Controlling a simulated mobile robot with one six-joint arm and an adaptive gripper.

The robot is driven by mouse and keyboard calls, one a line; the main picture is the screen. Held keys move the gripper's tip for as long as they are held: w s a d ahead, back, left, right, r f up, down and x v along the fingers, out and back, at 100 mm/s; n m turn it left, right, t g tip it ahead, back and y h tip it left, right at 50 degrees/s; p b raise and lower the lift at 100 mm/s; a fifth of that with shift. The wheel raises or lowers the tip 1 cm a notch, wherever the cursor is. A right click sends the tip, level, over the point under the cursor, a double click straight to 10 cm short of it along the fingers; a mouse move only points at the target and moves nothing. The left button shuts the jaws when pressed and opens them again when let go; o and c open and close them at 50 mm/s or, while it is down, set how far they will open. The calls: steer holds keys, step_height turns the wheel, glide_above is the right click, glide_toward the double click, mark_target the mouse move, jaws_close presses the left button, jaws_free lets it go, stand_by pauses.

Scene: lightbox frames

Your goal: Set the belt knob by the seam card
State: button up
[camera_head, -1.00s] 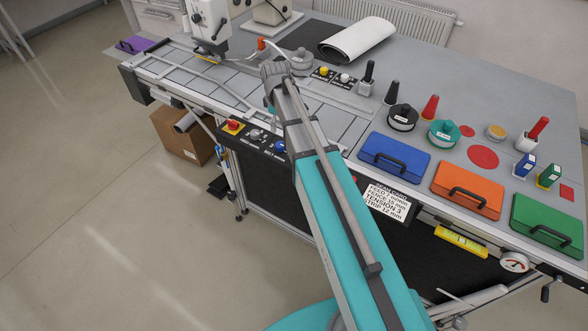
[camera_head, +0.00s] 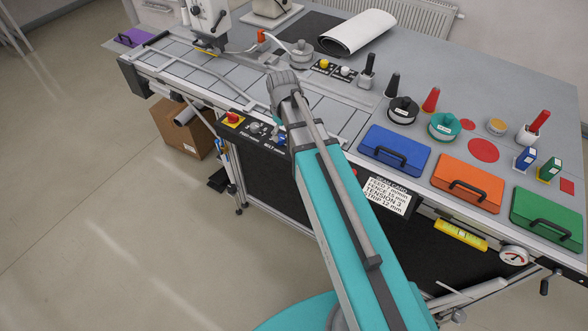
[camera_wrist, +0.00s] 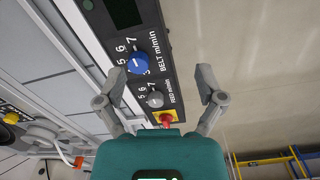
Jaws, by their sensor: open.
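The blue belt knob (camera_wrist: 138,63) sits on the black control panel (camera_head: 253,133), above the smaller grey feed knob (camera_wrist: 155,99) in the wrist view. Digits 5, 6 and 7 show beside it; its exact setting is unclear. My gripper (camera_wrist: 158,77) is open and empty, its fingers spread over the panel, the left one near the belt knob's lower side.
A red button on a yellow plate (camera_head: 232,119) is at the panel's left end. Blue (camera_head: 395,150), orange (camera_head: 467,183) and green (camera_head: 547,219) cases line the bench front. A cardboard box (camera_head: 185,128) stands below. The floor at left is clear.

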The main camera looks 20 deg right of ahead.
steer(key=s+f+m+b, duration=0.3)
steer(key=s+m, duration=0.3)
steer(key=s, duration=0.5)
steer(key=shift+s+f, duration=0.3)
steer(key=shift+s, duration=0.05)
